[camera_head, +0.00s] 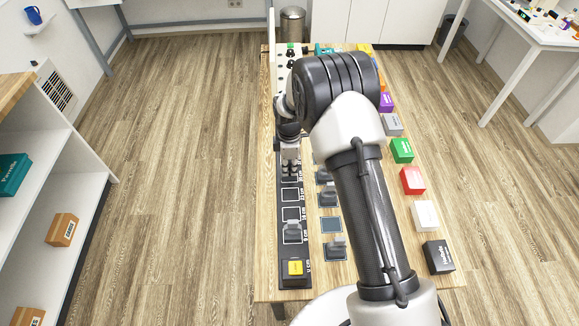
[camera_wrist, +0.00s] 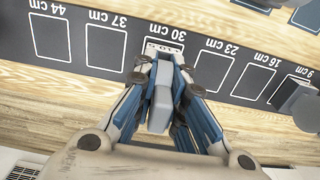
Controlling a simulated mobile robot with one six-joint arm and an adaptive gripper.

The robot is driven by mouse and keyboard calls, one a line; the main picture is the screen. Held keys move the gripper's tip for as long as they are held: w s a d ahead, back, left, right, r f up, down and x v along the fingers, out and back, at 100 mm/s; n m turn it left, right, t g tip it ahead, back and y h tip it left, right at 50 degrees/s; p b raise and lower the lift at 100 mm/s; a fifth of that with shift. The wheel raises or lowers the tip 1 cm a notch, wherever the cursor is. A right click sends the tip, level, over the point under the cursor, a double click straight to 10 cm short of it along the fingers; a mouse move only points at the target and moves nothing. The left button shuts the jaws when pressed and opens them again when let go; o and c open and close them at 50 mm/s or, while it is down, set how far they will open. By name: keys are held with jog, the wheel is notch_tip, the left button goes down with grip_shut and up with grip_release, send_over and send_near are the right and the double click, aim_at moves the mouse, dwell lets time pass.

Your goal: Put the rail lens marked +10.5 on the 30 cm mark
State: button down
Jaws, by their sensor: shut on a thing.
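My gripper (camera_head: 290,150) is shut on a grey rail lens (camera_wrist: 159,108), which sits upright between the fingers in the wrist view. My gripper in the wrist view (camera_wrist: 165,75) is over the black rail (camera_wrist: 103,45) at the 30 cm mark (camera_wrist: 165,31). The lens covers most of that mark's square. I cannot tell whether its foot touches the rail. In the head view the held lens shows only partly below my gripper.
Another grey holder (camera_head: 292,232) stands on the rail near the 9 cm mark. Grey lenses stand on pads right of the rail, one nearest (camera_head: 335,243). Coloured boxes, one red (camera_head: 412,181), line the table's right edge.

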jog(key=shift+f, duration=0.15)
jog(key=c, duration=1.7)
grip_release()
jog(key=shift+o, duration=0.2)
